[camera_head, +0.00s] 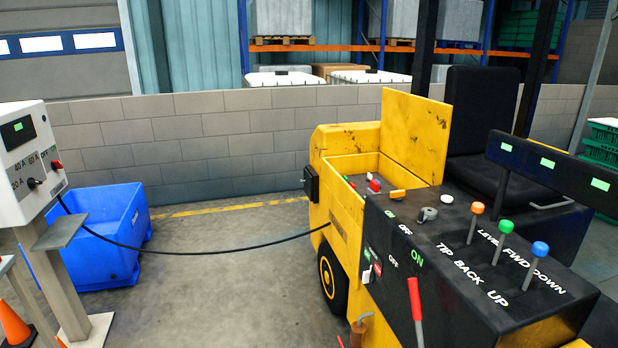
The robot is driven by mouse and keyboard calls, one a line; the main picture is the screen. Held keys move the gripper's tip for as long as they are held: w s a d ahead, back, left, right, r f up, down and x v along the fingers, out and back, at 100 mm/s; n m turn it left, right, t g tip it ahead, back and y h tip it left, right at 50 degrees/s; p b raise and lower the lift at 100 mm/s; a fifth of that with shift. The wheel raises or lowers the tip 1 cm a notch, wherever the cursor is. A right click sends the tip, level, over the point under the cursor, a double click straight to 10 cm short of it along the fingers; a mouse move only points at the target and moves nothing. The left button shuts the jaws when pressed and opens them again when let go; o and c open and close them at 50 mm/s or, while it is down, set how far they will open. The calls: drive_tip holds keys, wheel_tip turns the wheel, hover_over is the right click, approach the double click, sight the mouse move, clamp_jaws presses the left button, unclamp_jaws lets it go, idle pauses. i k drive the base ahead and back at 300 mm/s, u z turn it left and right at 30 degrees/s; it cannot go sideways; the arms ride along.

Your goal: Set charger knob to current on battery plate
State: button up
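The charger (22,150) is a pale box on a post at the left edge. Its black knob (33,184) sits on the front among labels that read about 20 A, 40 A and 60 A; which one it points at is too small to tell. A red button (57,165) is to its right, and a small dark display (18,127) with green digits is above. A small brownish plate (340,232) is on the yellow truck's side; I cannot read it or tell if it is the battery plate. My gripper is not in view.
A black cable (190,252) runs from the charger to the yellow truck (345,150), whose cover stands open. A blue bin (135,225) is behind the charger and an orange cone (14,325) stands beside its post. Floor between charger and truck is clear below the cable.

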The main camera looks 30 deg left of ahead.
sight(32, 183)
drive_tip(key=u, duration=2.4)
drive_tip(key=i, duration=0.65)
drive_tip(key=z, duration=1.25)
drive_tip(key=i, duration=1.65)
drive_tip(key=z, duration=1)
drive_tip(key=i, duration=0.25)
drive_tip(key=z, duration=0.05)
drive_tip(key=k, duration=0.15)
drive_tip(key=u, duration=0.05)
